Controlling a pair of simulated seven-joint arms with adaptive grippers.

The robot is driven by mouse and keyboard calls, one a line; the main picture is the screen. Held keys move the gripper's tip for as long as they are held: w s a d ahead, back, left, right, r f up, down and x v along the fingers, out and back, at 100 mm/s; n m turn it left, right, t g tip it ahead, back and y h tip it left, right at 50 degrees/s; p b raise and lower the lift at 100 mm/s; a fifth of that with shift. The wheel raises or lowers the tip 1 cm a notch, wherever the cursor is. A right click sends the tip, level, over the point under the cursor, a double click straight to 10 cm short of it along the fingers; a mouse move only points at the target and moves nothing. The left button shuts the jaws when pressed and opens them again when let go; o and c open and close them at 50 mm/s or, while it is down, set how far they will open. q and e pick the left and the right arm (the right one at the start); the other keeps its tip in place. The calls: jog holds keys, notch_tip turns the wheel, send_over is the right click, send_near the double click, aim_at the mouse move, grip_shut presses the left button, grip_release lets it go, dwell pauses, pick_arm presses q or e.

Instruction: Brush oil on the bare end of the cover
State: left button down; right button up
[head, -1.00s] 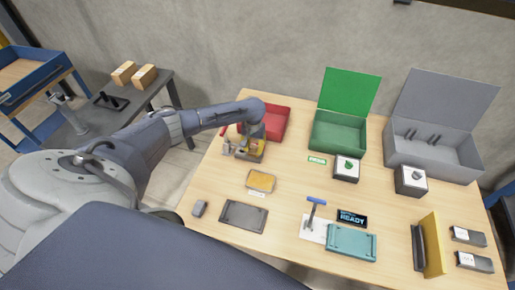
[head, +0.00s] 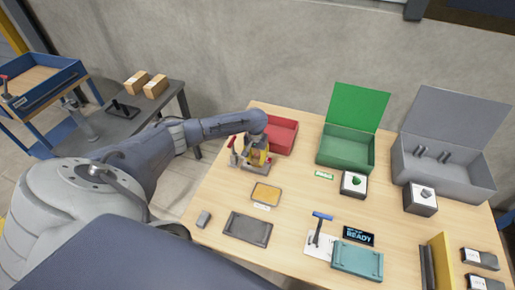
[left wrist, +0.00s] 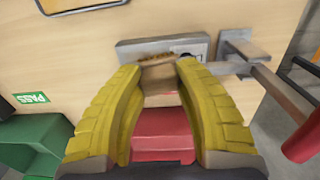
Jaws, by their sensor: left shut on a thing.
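My left gripper (head: 258,147) is over the small grey clamp fixture (head: 248,166) with red handles, at the back left of the table. In the left wrist view its yellow fingers (left wrist: 160,74) are shut on a tan block with a brown, bristle-like edge, which looks like a brush (left wrist: 160,71). The brown edge overlaps a grey bar-shaped part (left wrist: 140,47) with a dark opening at its right; I cannot tell if they touch. This part may be the cover; I cannot tell which end is bare. My right gripper is not in view.
A red bin (head: 284,135) stands close behind the gripper. A yellow pad in a tray (head: 266,193), a dark plate (head: 247,229) and a teal plate (head: 357,262) lie nearer. The green box (head: 346,150) and grey box (head: 443,166) stand open at the right.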

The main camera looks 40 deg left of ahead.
pick_arm(q)
jog(key=shift+s+d+f, duration=0.25)
jog(key=shift+d+f, duration=0.1)
jog(key=shift+d, duration=0.25)
jog(key=shift+w+d+r, duration=0.1)
jog(key=shift+w+d, duration=0.2)
jog(key=shift+d, duration=0.4)
jog(key=shift+w+d+r, duration=0.1)
jog(key=shift+w+d, duration=0.15)
jog(key=shift+d, duration=0.5)
jog(key=shift+w+d+r, duration=0.1)
jog(key=shift+w+d, duration=0.2)
jog(key=shift+d, duration=0.4)
jog(key=shift+r, duration=0.1)
jog(key=shift+r, duration=2.95)
notch_tip(320, 180, up, 3)
jog(key=shift+f, duration=0.1)
